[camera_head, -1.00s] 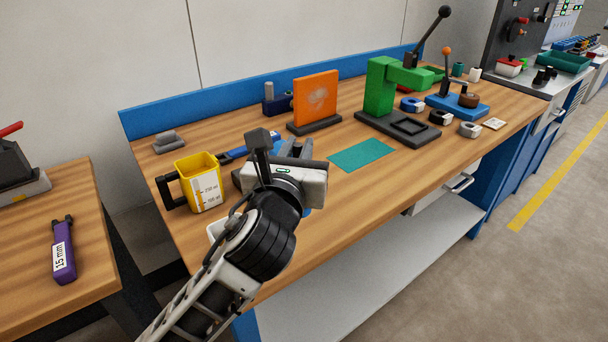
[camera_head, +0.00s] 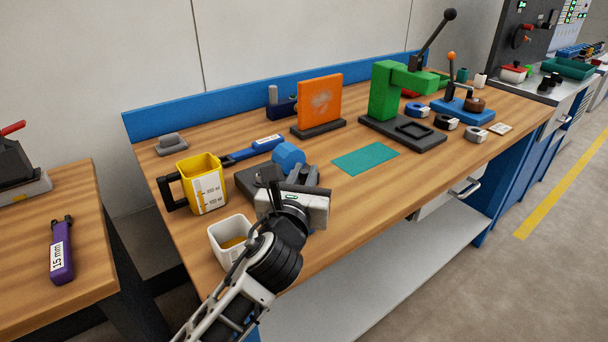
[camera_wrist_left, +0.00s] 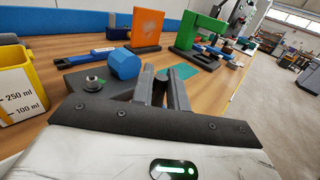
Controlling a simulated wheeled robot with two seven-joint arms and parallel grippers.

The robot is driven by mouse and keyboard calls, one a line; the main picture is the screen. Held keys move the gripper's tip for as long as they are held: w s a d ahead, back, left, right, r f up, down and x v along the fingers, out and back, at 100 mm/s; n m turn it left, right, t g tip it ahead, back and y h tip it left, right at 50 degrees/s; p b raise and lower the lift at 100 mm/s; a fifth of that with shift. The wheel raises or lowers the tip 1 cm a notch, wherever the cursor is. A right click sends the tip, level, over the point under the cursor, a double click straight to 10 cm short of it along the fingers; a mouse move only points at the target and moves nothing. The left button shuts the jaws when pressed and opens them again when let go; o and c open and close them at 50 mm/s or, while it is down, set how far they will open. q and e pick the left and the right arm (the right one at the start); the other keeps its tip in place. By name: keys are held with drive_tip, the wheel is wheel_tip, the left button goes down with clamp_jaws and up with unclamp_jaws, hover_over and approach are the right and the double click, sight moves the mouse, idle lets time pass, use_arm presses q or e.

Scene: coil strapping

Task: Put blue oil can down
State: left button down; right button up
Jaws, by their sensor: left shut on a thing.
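The blue oil can (camera_head: 288,156) shows as a blue faceted body just beyond my left gripper (camera_head: 292,178), over the left part of the bench. In the left wrist view the blue oil can (camera_wrist_left: 125,65) is beside the left finger of my left gripper (camera_wrist_left: 162,84). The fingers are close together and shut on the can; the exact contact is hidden. A dark grey block (camera_wrist_left: 90,82) with a bolt is left of and below the can. I cannot tell whether the can touches it or the bench. My right gripper is not in view.
A yellow measuring jug (camera_head: 203,185) and a white bin (camera_head: 232,232) stand close to the left gripper. A blue-handled tool (camera_head: 253,150) and an orange panel (camera_head: 319,103) are behind. A teal mat (camera_head: 366,159) lies on clear wood to the right, before a green press (camera_head: 385,95).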

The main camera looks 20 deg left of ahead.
use_arm(q)
drive_tip(key=c, duration=1.6)
unclamp_jaws()
drive_tip(key=shift+f, duration=0.1)
drive_tip(key=shift+o, duration=1.1)
drive_tip(key=s, duration=1.2)
drive_tip(key=shift+d+r, duration=0.2)
drive_tip(key=shift+d, duration=0.2)
